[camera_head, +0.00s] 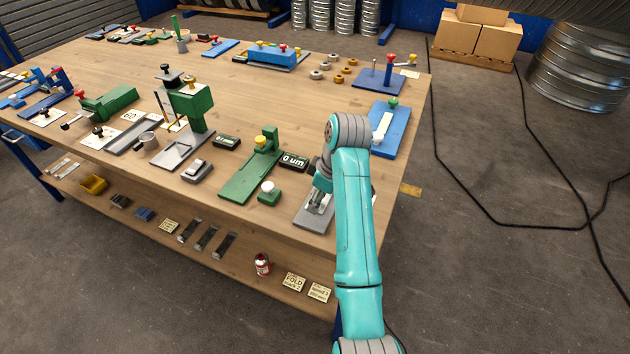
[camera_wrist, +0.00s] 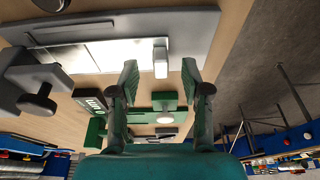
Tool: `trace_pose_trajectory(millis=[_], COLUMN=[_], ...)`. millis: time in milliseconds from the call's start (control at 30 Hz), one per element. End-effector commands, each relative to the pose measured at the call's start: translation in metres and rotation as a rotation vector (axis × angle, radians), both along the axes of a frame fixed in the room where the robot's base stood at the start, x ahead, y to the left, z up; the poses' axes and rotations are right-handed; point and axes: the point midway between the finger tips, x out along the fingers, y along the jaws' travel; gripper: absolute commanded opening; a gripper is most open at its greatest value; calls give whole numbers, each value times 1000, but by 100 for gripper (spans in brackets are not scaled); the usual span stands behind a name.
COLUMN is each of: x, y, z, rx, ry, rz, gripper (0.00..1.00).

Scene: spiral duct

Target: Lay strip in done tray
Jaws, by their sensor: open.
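My gripper (camera_head: 319,205) is low over the grey tray (camera_head: 302,217) at the table's front right corner; my arm partly hides this spot. In the wrist view my gripper (camera_wrist: 158,76) has its fingers spread wide, with nothing held between them. Beyond the fingertips lies a grey plate (camera_wrist: 185,25) with a shiny pale flat piece (camera_wrist: 110,55) on it, perhaps the strip. A small whitish block (camera_wrist: 160,62) stands at that piece's end, between the fingertips in the picture. I cannot tell for sure which tray is the done tray.
A green gauge stand (camera_head: 249,176), a "0 um" display (camera_head: 293,161) and a white-topped green knob (camera_head: 268,193) stand left of my gripper. A blue fixture (camera_head: 388,138) is behind my arm. Dark strips (camera_head: 208,238) lie on the lower shelf. Cables cross the floor at right.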

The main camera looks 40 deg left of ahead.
Motion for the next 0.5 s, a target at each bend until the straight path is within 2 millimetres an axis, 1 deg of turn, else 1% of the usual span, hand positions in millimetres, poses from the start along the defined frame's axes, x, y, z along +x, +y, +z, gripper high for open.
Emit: trace_pose_trajectory(millis=[33, 200, 500], x=[-1, -3, -3], y=[-1, -3, -3], z=[-5, -15, -17], rx=[0, 0, 0], ry=[0, 1, -1], rz=[0, 1, 2], gripper=[47, 47, 47])
